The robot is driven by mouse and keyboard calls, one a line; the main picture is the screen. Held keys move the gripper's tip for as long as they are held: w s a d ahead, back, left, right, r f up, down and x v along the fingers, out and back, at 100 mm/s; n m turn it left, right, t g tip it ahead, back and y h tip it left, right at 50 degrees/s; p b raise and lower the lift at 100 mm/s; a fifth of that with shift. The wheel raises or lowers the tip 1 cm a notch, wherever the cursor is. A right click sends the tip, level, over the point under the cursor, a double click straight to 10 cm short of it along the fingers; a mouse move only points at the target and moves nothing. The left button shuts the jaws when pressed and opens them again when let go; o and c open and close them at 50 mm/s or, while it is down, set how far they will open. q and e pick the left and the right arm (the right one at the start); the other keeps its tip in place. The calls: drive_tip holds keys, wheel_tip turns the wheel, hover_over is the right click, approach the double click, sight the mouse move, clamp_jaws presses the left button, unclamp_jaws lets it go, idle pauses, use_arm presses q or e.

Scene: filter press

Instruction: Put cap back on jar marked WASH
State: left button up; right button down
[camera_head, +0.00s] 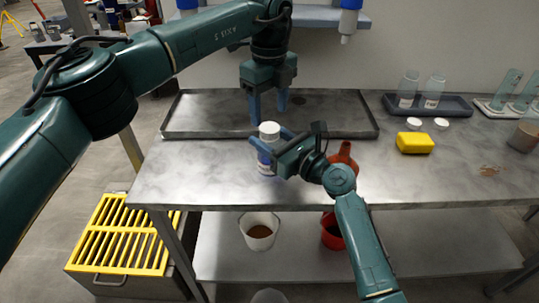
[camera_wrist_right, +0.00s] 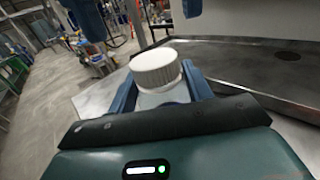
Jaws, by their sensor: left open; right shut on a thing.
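My right gripper (camera_head: 272,146) is shut on a white-capped bottle (camera_head: 266,165) with a blue lower part, near the bench's front. The bottle is upright in the head view; I cannot tell if its base touches the bench. In the right wrist view its ribbed white cap (camera_wrist_right: 157,70) shows above the blue fingers. My left gripper (camera_head: 268,108) is open and empty, just above and behind the bottle. Two clear labelled jars (camera_head: 407,90) (camera_head: 434,92) stand uncapped in a dark tray at the back right. Their labels are too small to read. Two white caps (camera_head: 413,123) (camera_head: 441,122) lie before them.
A wide metal tray (camera_head: 345,128) lies behind the bottle. A red-orange funnel-like thing (camera_head: 345,157) is just right of my right gripper. A yellow block (camera_head: 415,143) lies below the caps. More glassware stands on a white tray (camera_head: 490,109). The front right bench is mostly clear.

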sight(270, 127)
use_arm(q)
drive_tip(key=shift+f, duration=2.1)
